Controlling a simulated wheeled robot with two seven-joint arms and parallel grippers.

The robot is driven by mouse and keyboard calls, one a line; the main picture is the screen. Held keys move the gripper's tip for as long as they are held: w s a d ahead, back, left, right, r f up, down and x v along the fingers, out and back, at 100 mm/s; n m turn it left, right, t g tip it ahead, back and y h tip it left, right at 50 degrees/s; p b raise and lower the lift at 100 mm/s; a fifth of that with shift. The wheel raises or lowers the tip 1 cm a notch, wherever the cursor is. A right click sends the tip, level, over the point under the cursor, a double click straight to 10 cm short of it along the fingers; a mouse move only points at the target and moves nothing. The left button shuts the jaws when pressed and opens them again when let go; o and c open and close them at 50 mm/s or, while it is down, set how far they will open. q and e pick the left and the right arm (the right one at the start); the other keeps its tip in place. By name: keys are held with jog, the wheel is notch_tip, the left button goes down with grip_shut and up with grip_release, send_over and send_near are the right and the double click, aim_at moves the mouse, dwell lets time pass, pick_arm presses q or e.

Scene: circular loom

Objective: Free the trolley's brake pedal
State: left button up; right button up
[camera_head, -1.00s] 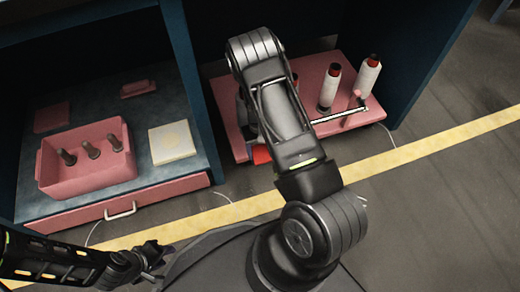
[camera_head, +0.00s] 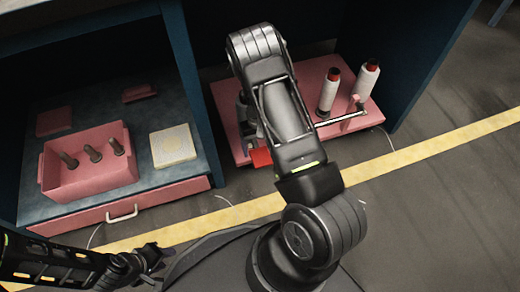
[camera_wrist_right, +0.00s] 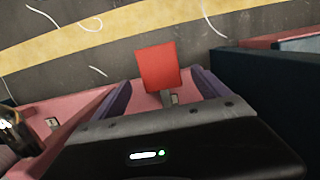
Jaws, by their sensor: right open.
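The pink trolley (camera_head: 360,121) stands on the floor under the dark blue frame, carrying white bobbins (camera_head: 329,91). Its red brake pedal (camera_head: 260,158) sticks out at the near left edge, partly covered by my right arm. In the right wrist view the pedal (camera_wrist_right: 158,66) is a flat red plate on a short grey stem. My right gripper (camera_wrist_right: 163,86) is open, with one purple-grey finger on each side of the stem and the plate beyond. I cannot tell whether they touch. My left gripper (camera_head: 152,261) is low at left, away from the trolley; its jaws are unclear.
At left, a pink bin (camera_head: 88,178) with dark pegs and a cream block (camera_head: 173,146) sit on a shelf above a pink drawer (camera_head: 160,199). A blue upright (camera_head: 190,85) separates shelf and trolley. Floor by the yellow line (camera_head: 430,145) is mostly clear.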

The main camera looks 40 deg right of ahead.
aim_at(259, 153)
jog(key=r, duration=0.2)
jog(key=r+p, duration=0.1)
jog(key=r, duration=0.1)
jog(key=shift+w, duration=0.25)
jog(key=shift+f, duration=0.1)
